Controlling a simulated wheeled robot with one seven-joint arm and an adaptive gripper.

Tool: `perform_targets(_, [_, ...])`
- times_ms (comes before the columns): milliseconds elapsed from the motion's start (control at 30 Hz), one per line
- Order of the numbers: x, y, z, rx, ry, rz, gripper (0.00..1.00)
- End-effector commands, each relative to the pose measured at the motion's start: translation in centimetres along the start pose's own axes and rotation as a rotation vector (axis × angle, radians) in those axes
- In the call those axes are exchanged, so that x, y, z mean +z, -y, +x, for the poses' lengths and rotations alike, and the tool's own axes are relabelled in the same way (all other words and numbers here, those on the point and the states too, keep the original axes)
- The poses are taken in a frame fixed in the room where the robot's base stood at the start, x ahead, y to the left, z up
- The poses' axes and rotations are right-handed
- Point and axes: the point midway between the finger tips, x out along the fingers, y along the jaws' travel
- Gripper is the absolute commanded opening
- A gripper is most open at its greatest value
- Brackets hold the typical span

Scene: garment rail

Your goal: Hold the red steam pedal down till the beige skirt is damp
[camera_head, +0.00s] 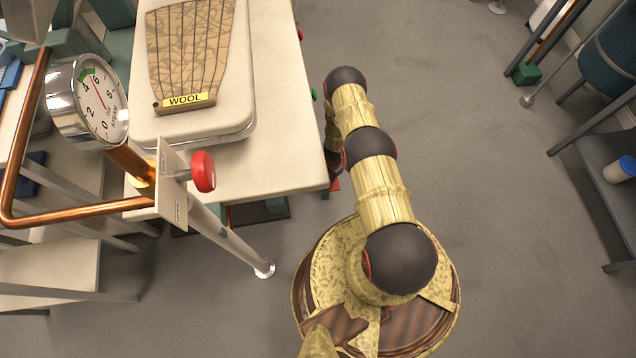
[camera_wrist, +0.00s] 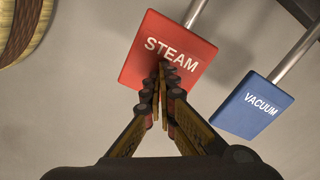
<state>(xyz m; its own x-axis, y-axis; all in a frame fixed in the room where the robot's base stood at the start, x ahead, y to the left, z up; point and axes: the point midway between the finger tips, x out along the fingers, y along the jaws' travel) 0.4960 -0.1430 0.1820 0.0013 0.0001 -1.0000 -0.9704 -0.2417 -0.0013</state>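The red pedal marked STEAM (camera_wrist: 178,42) fills the upper middle of the wrist view. My gripper (camera_wrist: 163,78) has its fingertips together, with nothing seen between them. The tips overlap the pedal's lower middle; whether they touch or press it I cannot tell. In the head view a small red patch (camera_head: 335,184) shows beside the table's edge, largely hidden by my arm. The beige pleated skirt (camera_head: 187,60) lies flat on the padded board with a yellow WOOL label at its lower end. Its surface is mottled tan; whether that is dampness I cannot tell.
A blue VACUUM pedal (camera_wrist: 255,105) sits close right of the red one. A steam gauge (camera_head: 88,102), copper pipe (camera_head: 80,211) and red knob (camera_head: 203,172) stand at the table's (camera_head: 283,130) near left corner.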

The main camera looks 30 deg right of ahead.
Motion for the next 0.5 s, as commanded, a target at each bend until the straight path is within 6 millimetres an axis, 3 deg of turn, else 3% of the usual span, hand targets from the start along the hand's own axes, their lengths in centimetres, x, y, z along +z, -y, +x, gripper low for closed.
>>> perform_targets(500, [0.11, -0.14, 1.06, 0.001, 0.002, 0.001, 0.00])
